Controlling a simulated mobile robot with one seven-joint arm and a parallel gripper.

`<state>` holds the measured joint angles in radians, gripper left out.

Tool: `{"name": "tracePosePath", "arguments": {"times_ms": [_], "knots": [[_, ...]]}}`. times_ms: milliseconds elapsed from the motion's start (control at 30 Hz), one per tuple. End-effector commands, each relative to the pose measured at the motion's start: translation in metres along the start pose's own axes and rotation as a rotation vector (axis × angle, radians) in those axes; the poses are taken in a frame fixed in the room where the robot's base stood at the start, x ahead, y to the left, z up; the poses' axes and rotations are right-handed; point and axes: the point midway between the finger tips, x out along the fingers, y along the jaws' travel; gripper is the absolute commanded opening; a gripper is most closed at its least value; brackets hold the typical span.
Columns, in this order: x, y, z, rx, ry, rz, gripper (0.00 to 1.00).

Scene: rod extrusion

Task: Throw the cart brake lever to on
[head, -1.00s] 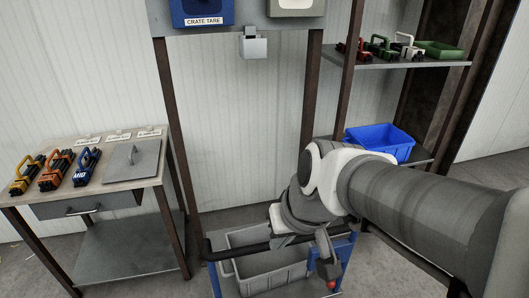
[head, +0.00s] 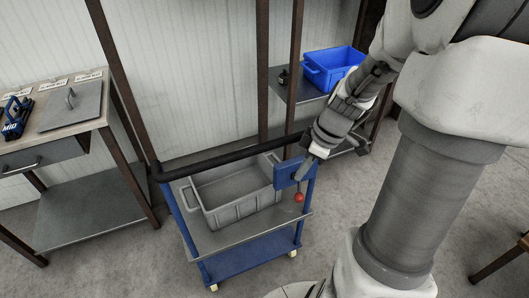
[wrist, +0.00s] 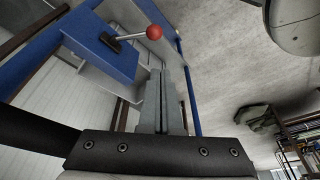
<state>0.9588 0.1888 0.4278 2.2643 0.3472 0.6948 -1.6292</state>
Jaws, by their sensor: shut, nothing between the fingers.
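The blue cart (head: 250,252) stands on the floor in front of me. A blue brake plate (head: 287,173) is fixed at its right upper corner, by the black push bar. The lever's red ball (head: 299,197) shows just below the plate. My gripper (head: 304,171) is over the plate's right side, pointing down. Its shut fingers (wrist: 162,72) hold nothing and end close to the ball; contact cannot be told. Any on/off marking is not readable.
A grey crate (head: 235,190) sits on the cart's upper deck. A shelf with a blue bin (head: 332,68) stands behind my gripper. Floor is clear in front of the cart.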

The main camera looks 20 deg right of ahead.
Motion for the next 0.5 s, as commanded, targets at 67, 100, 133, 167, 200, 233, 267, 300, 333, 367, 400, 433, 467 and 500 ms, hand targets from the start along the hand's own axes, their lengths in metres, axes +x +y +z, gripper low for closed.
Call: {"name": "tracePosePath", "arguments": {"times_ms": [67,100,133,167,200,233,267,300,333,367,400,433,467,500], "knots": [[0.004,0.007,0.009,-0.029,0.007,0.002,0.0],[0.004,0.009,0.012,-0.041,0.009,0.002,0.0],[0.005,0.01,0.013,-0.048,0.01,0.003,0.0],[0.005,0.011,0.014,-0.054,0.011,0.003,0.0],[0.007,0.012,0.015,-0.059,0.012,0.003,0.0],[0.009,0.012,0.015,-0.062,0.012,0.003,0.0],[0.011,0.012,0.015,-0.064,0.012,0.003,0.0],[0.016,0.012,0.015,-0.065,0.012,0.002,0.0],[0.02,0.012,0.015,-0.065,0.012,0.001,0.0],[0.025,0.011,0.015,-0.064,0.013,0.001,0.0],[0.032,0.011,0.015,-0.064,0.013,0.001,0.0],[0.038,0.011,0.015,-0.065,0.013,0.0,0.0],[0.044,0.011,0.015,-0.066,0.013,0.001,0.0],[0.052,0.011,0.015,-0.066,0.013,0.0,0.0]]}}
